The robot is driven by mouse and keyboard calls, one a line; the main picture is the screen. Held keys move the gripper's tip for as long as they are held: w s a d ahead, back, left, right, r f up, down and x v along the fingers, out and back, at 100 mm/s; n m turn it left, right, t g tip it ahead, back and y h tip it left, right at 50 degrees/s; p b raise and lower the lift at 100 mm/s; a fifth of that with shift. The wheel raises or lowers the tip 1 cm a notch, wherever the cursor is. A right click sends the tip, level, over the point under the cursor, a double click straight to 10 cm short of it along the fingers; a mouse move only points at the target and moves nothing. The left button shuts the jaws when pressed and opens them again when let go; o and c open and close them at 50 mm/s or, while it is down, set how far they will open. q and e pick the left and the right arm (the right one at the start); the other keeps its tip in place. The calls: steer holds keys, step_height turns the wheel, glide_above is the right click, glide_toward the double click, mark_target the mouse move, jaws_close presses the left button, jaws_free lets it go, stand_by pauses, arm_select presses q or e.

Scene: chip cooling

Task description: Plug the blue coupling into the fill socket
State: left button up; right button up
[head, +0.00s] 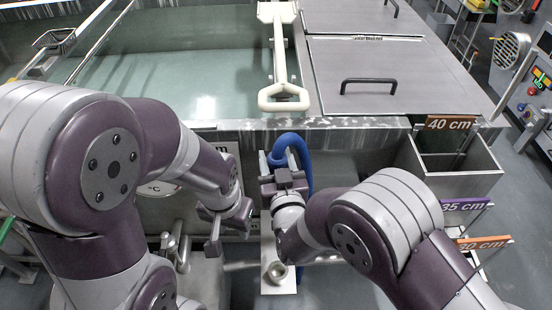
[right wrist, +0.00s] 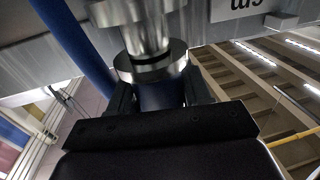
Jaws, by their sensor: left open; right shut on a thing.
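My right gripper (head: 283,182) is shut on the blue coupling, in front of the tank's front wall. In the right wrist view the coupling's blue body (right wrist: 160,96) shows between the dark fingers, below a shiny metal collar (right wrist: 150,62). A metal neck runs from the collar up to a wider round metal fitting (right wrist: 130,12), which looks like the fill socket. They line up closely; I cannot tell whether the coupling is fully seated. The blue hose (head: 292,146) loops up behind the gripper in the head view. My left gripper (head: 228,226) is open and empty, left of the right one.
The tank (head: 190,85) has a white-handled tool (head: 282,70) at its rim and metal lids (head: 375,75) at right.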

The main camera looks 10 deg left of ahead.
steer(key=shift+f+b, duration=1)
steer(key=shift+f, duration=0.2)
steer(key=o, duration=1.3)
steer(key=shift+s, duration=0.1)
steer(key=v, duration=1.2)
steer(key=shift+s+d, duration=0.2)
steer(key=shift+s, duration=0.05)
